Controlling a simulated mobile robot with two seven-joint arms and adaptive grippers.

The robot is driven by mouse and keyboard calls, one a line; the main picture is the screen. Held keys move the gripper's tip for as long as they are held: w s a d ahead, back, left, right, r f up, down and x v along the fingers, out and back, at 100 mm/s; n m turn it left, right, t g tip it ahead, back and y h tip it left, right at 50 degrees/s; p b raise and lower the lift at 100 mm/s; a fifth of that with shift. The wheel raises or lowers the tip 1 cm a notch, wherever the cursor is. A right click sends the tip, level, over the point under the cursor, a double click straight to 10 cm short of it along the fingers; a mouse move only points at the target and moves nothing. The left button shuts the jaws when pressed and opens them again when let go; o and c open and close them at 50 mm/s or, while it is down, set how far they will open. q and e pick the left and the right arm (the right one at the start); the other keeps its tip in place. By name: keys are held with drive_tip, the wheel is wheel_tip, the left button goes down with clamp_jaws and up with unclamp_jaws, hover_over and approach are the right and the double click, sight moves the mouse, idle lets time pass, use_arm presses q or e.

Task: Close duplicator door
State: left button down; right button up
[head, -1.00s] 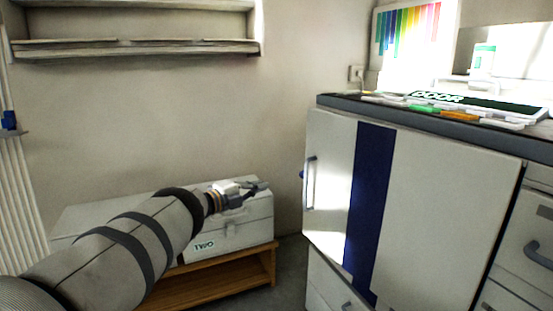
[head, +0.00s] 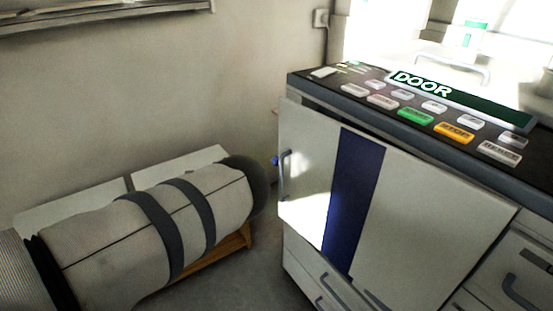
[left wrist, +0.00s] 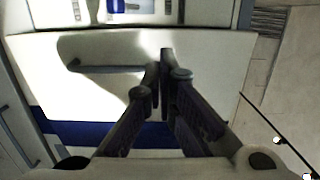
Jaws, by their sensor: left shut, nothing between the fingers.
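The duplicator is a white cabinet with a dark top. Its white door (head: 305,190) has a grey handle (head: 284,175) near its left edge and a dark blue vertical stripe (head: 352,205). The door's left upper edge appears apart from the cabinet, with a dark gap under the top. In the left wrist view the door's pale face (left wrist: 70,95), handle (left wrist: 110,69) and blue stripe (left wrist: 75,132) show. My left gripper (left wrist: 162,62) is shut and empty in front of the door face, beside the handle's end; contact is unclear. In the head view my forearm hides it.
The cabinet top carries a green DOOR sign (head: 458,99) and several buttons, one green (head: 415,116), one orange (head: 454,132). Drawers (head: 515,265) stand at the right. A pale box (head: 75,207) on a wooden bench lies behind my left arm. Floor shows between bench and cabinet.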

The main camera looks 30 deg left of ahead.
sight(282, 151)
use_arm(q)
drive_tip(key=x, duration=0.9)
drive_tip(key=shift+w+a+r, duration=0.1)
drive_tip(key=shift+r, duration=0.15)
use_arm(e)
drive_tip(key=shift+s+f, duration=0.15)
drive_tip(key=shift+f, duration=0.15)
